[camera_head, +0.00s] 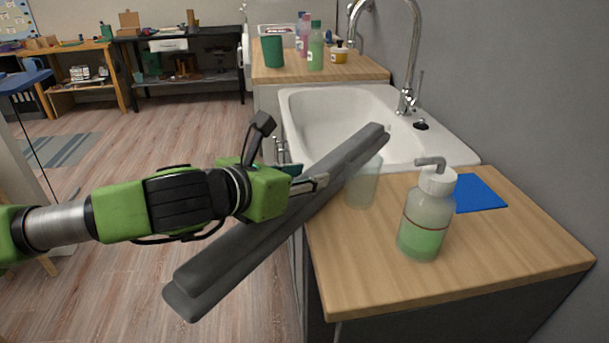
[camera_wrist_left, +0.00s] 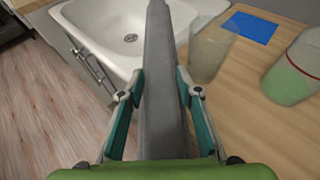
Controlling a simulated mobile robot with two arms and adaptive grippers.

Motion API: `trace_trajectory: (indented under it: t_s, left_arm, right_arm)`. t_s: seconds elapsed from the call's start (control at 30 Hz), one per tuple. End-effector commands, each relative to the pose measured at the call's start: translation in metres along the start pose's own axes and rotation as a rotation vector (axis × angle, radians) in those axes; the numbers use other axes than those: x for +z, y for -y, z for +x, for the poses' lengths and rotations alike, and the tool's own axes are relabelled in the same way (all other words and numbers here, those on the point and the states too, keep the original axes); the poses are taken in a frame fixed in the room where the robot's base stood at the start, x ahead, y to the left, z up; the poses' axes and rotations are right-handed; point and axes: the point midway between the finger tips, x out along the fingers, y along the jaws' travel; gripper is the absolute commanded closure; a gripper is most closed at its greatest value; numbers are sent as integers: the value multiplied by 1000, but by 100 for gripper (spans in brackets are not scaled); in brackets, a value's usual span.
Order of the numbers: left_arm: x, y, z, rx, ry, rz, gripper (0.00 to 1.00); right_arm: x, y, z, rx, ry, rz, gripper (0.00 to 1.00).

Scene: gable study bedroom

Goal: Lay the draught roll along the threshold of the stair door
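The draught roll (camera_head: 245,250) is a long dark grey double tube. It slants in the head view from the lower left, over the floor, up to the right, over the counter's edge and the front of the sink. My left gripper (camera_head: 318,183) is closed around its middle and holds it in the air. In the left wrist view the roll (camera_wrist_left: 160,60) runs lengthwise between the teal-padded fingers, one on each side. The stair door and its threshold cannot be made out. My right gripper is not in view.
The wooden counter (camera_head: 345,285) has a clear cup (camera_head: 362,188), a soap pump bottle (camera_head: 425,225) and a blue mat (camera_head: 480,193). A white sink (camera_head: 310,120) with a tall tap (camera_head: 416,60) lies behind. Open wooden floor (camera_head: 160,130) is at left.

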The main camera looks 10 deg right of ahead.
Motion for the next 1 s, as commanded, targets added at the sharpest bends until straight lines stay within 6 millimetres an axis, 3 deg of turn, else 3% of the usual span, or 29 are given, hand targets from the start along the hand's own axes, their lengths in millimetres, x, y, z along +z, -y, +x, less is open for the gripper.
trace_trajectory:
  t_s: [0.47, 1.0]
  left_arm:
    - [0, 0, -5, -1, 0, -2, 52]
    - [0, 0, -104, 0, 1, -1, 52]
  right_arm:
    - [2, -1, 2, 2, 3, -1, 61]
    - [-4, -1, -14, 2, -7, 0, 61]
